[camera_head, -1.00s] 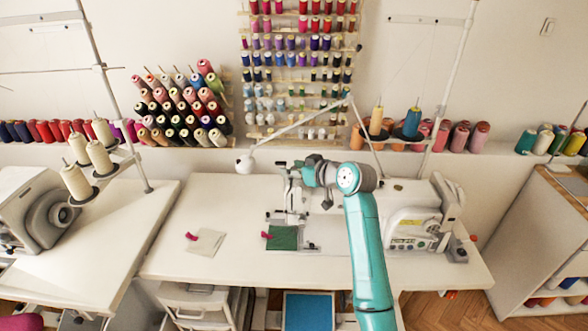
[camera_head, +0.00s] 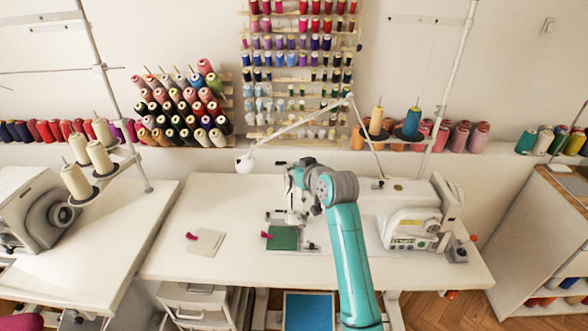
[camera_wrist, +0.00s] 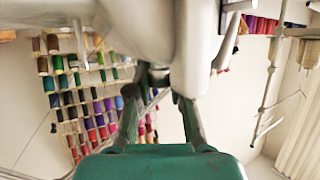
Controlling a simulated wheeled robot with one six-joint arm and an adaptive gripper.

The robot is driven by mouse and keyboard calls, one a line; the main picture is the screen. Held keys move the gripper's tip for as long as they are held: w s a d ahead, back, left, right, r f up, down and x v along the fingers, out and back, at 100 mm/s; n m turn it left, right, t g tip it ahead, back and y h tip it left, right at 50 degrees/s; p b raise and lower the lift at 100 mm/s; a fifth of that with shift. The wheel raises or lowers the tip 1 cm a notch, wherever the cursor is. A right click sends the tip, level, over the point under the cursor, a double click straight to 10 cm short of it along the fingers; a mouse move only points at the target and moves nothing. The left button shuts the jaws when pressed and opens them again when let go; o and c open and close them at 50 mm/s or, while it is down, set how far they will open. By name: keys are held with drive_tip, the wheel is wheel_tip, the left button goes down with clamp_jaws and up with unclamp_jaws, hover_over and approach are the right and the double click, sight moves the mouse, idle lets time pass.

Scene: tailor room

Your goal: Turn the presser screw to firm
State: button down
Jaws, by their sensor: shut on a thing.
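The white sewing machine (camera_head: 400,205) stands on the table, its needle head (camera_head: 294,205) at the left end. My gripper reaches the top of that head; my wrist hides its fingers in the head view. In the wrist view, my gripper (camera_wrist: 157,82) has its two fingers closing in on a small dark part, the presser screw (camera_wrist: 156,75), against the pale machine body (camera_wrist: 150,28). The fingers hide most of the screw, and its turn position cannot be read. A green cloth (camera_head: 283,238) lies below the needle head.
A beige cloth piece (camera_head: 206,242) lies left on the white table (camera_head: 165,255). A thread stand with cones (camera_head: 411,124) rises behind the machine. The table's front left is clear.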

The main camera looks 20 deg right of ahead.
drive_tip(key=m+h, duration=0.5)
drive_tip(key=h, duration=0.1)
drive_tip(key=shift+a+h, duration=0.15)
drive_tip(key=shift+h, duration=0.15)
drive_tip(key=m+g+h, duration=0.1)
drive_tip(key=m+h, duration=0.1)
drive_tip(key=m, duration=0.1)
drive_tip(key=m+g+h, duration=0.2)
drive_tip(key=m+h, duration=0.1)
drive_tip(key=shift+w+g, duration=0.1)
drive_tip(key=shift+g, duration=0.2)
drive_tip(key=m+g+h, duration=0.3)
drive_tip(key=m+g, duration=0.2)
drive_tip(key=shift+h, duration=0.4)
drive_tip(key=shift+m+g+h, duration=0.3)
drive_tip(key=shift+m+g, duration=1.9)
drive_tip(key=shift+g, duration=0.3)
drive_tip(key=shift+d+m+g, duration=0.2)
drive_tip(key=shift+m+g, duration=0.3)
drive_tip(key=shift+g, duration=0.1)
drive_tip(key=shift+f+m+g, duration=0.15)
drive_tip(key=shift+m+g, duration=0.15)
drive_tip(key=shift+g, duration=0.1)
drive_tip(key=c, duration=1)
unclamp_jaws()
drive_tip(key=shift+c, duration=0.2)
